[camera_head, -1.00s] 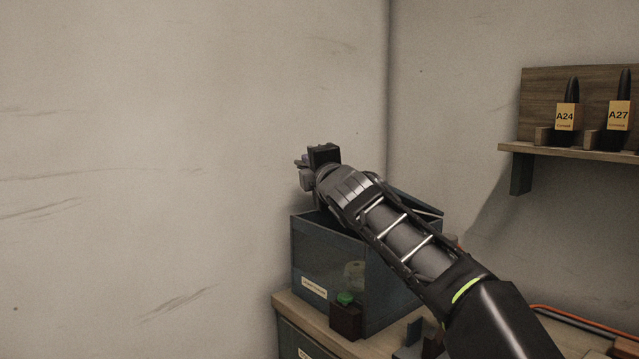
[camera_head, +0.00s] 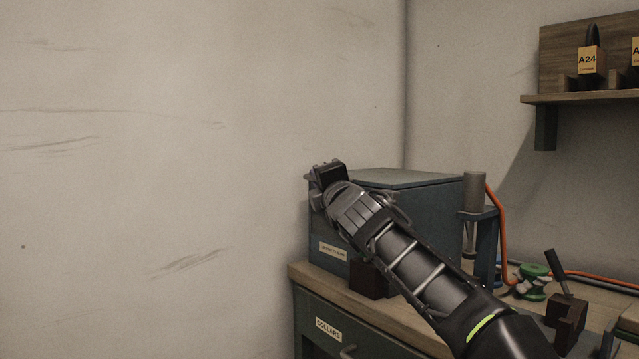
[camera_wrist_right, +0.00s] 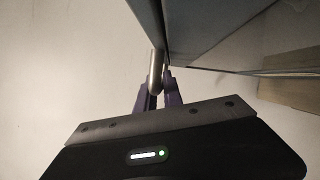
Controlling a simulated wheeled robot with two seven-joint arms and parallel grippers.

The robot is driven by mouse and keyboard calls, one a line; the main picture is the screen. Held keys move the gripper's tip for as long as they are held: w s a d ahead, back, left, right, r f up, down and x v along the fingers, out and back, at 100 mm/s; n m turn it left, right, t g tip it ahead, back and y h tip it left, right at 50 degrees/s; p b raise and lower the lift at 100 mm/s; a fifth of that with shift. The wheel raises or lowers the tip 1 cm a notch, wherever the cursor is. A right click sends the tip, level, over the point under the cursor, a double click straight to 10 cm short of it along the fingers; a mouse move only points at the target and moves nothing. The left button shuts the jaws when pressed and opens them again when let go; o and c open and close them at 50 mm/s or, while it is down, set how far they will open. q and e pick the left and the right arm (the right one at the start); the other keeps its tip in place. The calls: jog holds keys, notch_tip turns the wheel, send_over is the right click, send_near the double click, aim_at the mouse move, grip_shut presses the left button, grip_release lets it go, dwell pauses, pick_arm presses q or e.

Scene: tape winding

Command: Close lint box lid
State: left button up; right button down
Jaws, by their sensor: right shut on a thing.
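The lint box (camera_head: 435,215) is a blue-grey box with a label on its front, standing at the back left of the bench against the walls. Its lid (camera_head: 400,178) lies across the top and looks flat or nearly so; my arm hides the near part, so I cannot tell whether a gap is left. My right gripper (camera_head: 326,180) is at the lid's left front edge. In the right wrist view, its purple fingers (camera_wrist_right: 159,92) are shut on a metal handle bar (camera_wrist_right: 155,70) beside the box edge. My left gripper is not in view.
A dark block (camera_head: 370,280) stands before the box. A metal cylinder on a stand (camera_head: 474,200), an orange cable (camera_head: 500,230), a green spool (camera_head: 534,278) and a dark block with a lever (camera_head: 567,318) are to the right. A shelf (camera_head: 580,98) hangs above.

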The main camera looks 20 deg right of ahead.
jog(key=shift+w+a+f, duration=0.1)
jog(key=shift+f, duration=0.3)
jog(key=c, duration=1.9)
grip_release()
jog(key=o, duration=0.4)
jog(key=shift+r, duration=0.1)
jog(key=shift+s+b, duration=0.45)
jog(key=shift+s, duration=0.15)
jog(key=s, duration=0.2)
jog(key=s+b, duration=0.1)
jog(key=s, duration=0.1)
jog(key=s+f+b, duration=0.1)
jog(key=s, duration=0.1)
jog(key=shift+s+a, duration=0.1)
jog(key=shift+s, duration=0.25)
